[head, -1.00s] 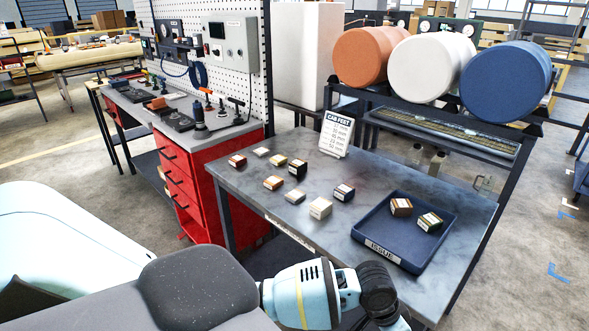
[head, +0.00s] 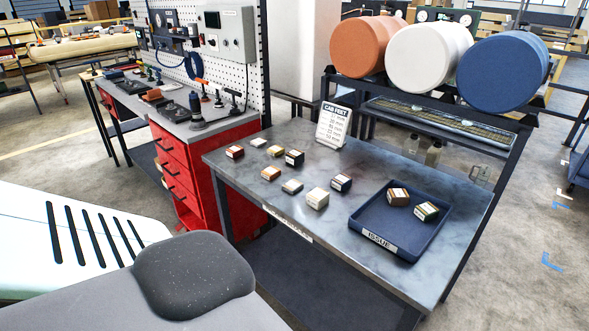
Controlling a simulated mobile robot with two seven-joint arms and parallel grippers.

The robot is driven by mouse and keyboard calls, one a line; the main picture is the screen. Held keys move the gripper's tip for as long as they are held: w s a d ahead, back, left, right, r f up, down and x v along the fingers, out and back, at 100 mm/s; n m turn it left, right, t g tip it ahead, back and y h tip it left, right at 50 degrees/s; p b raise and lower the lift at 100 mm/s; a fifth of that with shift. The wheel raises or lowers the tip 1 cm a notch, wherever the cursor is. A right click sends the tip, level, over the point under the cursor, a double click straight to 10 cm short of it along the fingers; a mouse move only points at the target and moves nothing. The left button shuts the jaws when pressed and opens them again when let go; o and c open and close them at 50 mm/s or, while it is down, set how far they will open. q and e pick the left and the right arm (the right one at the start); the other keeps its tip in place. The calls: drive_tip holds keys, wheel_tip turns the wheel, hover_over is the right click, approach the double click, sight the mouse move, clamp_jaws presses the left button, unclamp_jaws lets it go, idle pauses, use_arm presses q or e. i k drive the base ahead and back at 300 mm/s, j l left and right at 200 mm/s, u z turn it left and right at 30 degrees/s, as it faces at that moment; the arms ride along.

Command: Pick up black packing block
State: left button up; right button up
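The black packing block (head: 294,158) is small, with a pale label on its side. It sits on the grey bench top (head: 243,176), towards the back, beside a yellow-topped block (head: 276,151). A similar dark block, looking navy (head: 341,182), sits nearer the tray. Neither of my grippers is in view, so whether they are open or shut is hidden.
Red (head: 235,152), orange (head: 271,173) and cream (head: 317,198) blocks stand nearby. A list sign (head: 333,125) stands behind. A red drawer cabinet (head: 188,175) adjoins on the left.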

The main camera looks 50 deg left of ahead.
sight(296, 157)
drive_tip(key=i+l+u, duration=0.15)
drive_tip(key=i, duration=0.85)
drive_tip(key=u, duration=1.85)
